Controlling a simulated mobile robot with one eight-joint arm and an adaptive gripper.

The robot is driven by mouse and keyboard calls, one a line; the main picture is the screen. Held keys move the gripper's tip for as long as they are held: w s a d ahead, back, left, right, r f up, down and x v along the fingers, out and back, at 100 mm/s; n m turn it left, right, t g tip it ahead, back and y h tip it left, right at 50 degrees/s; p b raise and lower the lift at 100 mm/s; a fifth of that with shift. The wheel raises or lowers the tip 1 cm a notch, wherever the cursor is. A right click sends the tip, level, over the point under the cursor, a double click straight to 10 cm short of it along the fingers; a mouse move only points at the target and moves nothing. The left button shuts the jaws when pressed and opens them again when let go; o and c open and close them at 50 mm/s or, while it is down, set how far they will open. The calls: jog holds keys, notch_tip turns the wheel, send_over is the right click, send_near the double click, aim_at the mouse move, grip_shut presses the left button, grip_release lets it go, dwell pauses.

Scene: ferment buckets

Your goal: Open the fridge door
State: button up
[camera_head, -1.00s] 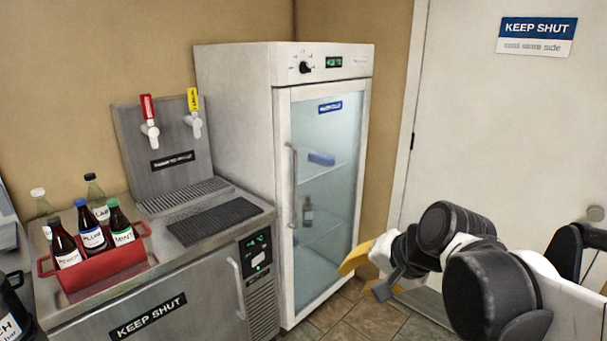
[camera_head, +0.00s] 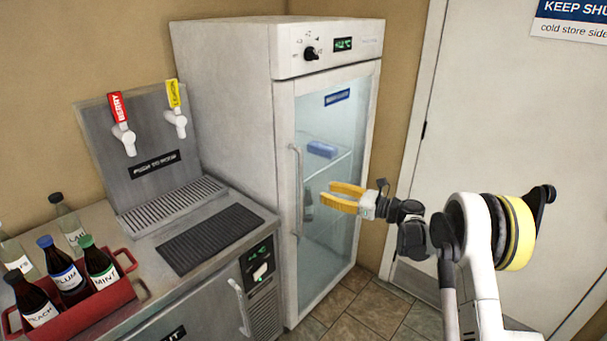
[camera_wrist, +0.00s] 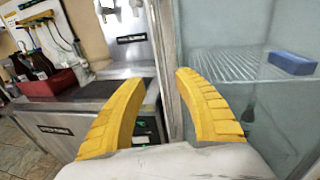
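The white fridge (camera_head: 225,110) stands in the middle of the head view. Its glass door (camera_head: 330,235) is shut, with a vertical handle (camera_head: 297,190) on the door's left edge. My gripper (camera_head: 328,197) has yellow fingers and is open and empty. It is in front of the glass, to the right of the handle and pointing left toward it. In the wrist view the two fingers (camera_wrist: 158,95) are spread apart, with the fridge's door edge between them and the glass on the right. The handle is hard to make out there.
A steel counter with a drip tray (camera_head: 210,238) and two taps (camera_head: 125,125) stands left of the fridge. A red caddy (camera_head: 105,305) of bottles sits on it. A blue block (camera_head: 321,149) lies on a shelf inside. A white door (camera_head: 480,130) is at right.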

jog(key=b+x, duration=0.2)
jog(key=x, duration=0.9)
jog(key=shift+w+d, duration=0.15)
grip_shut()
